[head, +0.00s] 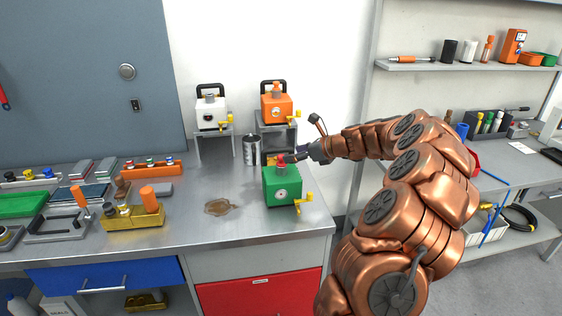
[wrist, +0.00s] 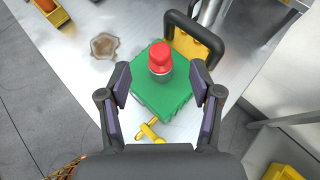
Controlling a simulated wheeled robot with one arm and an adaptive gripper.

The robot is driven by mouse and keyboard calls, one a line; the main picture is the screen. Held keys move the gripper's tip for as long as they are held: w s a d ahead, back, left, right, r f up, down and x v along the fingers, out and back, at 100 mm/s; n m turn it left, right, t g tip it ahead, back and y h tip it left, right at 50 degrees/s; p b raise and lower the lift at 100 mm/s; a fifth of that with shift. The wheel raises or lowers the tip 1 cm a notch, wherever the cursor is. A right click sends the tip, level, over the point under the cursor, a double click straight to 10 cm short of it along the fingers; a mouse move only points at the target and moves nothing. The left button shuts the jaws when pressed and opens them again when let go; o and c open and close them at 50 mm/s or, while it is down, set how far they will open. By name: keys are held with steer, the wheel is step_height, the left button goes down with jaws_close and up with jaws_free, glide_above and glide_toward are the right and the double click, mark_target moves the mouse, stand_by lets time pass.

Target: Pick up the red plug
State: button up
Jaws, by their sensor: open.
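The red plug (wrist: 160,58) sits upright on a grey neck on top of a green box (wrist: 166,95) in the wrist view. In the head view the red plug (head: 281,158) shows above the green box (head: 283,187), close to my gripper (head: 308,155). In the wrist view my gripper (wrist: 160,85) is open, with one finger on each side of the green box and the red plug seen between and slightly beyond the fingertips. Neither finger appears to touch the plug. The green box has a yellow tap at its front and a handle behind.
A white box (head: 211,112) and an orange box (head: 278,106) stand on metal risers behind. A metal canister (head: 250,150) stands behind the green box. A brown spill (head: 220,207) lies on the bench (head: 205,235) at left. A yellow block with orange parts (head: 133,217) is farther left.

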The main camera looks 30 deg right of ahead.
mark_target(282, 156)
steer(key=shift+p+x, duration=0.95)
steer(key=shift+x, duration=2.35)
steer(key=shift+s+f, duration=0.1)
steer(key=c, duration=1)
